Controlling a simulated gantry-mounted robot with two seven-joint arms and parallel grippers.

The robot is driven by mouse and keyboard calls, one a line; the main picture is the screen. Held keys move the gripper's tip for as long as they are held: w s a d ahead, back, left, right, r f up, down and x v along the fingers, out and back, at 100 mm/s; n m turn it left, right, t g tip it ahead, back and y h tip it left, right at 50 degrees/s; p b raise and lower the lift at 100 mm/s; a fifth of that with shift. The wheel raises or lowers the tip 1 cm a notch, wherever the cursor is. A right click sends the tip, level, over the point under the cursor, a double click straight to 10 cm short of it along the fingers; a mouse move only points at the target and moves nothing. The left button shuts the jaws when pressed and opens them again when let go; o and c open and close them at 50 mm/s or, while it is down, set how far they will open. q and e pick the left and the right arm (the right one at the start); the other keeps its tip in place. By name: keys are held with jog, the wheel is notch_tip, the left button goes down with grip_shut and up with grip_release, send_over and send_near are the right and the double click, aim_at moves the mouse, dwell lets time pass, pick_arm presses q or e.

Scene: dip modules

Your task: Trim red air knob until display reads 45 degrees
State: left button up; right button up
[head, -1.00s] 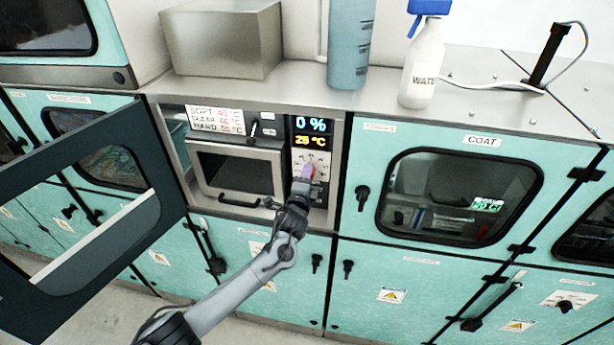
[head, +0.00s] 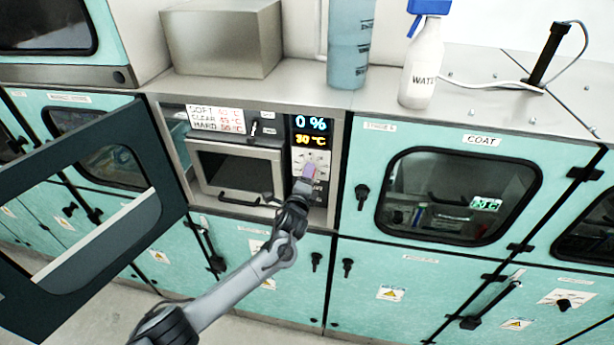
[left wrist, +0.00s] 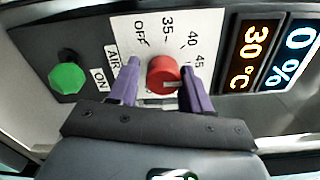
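The red air knob (left wrist: 163,74) sits on a white dial marked OFF, 35, 40 and 45 in the left wrist view. My left gripper (left wrist: 161,70) has its purple fingers on both sides of it. The right finger is very close to the knob; I cannot tell whether both fingers press on it. In the head view my left gripper (head: 310,174) covers the knob. The temperature display (head: 311,140) reads 30 °C; it also shows in the left wrist view (left wrist: 248,55). My right gripper is not in view.
A 0 % display (head: 313,124) is above the temperature display. A green knob (left wrist: 67,76) is beside the dial. A small oven door (head: 236,172) is left of the panel. A large dark door (head: 75,210) stands open at left. A bottle (head: 423,65) stands on the counter.

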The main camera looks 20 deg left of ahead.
pick_arm(q)
jog(key=shift+o, duration=1.4)
jog(key=shift+a, duration=0.15)
jog(key=shift+r, duration=0.1)
jog(key=shift+s, duration=0.1)
jog(key=s+d+b, duration=0.1)
jog(key=s, duration=0.9)
jog(key=shift+s+d, duration=0.2)
jog(key=shift+d, duration=0.15)
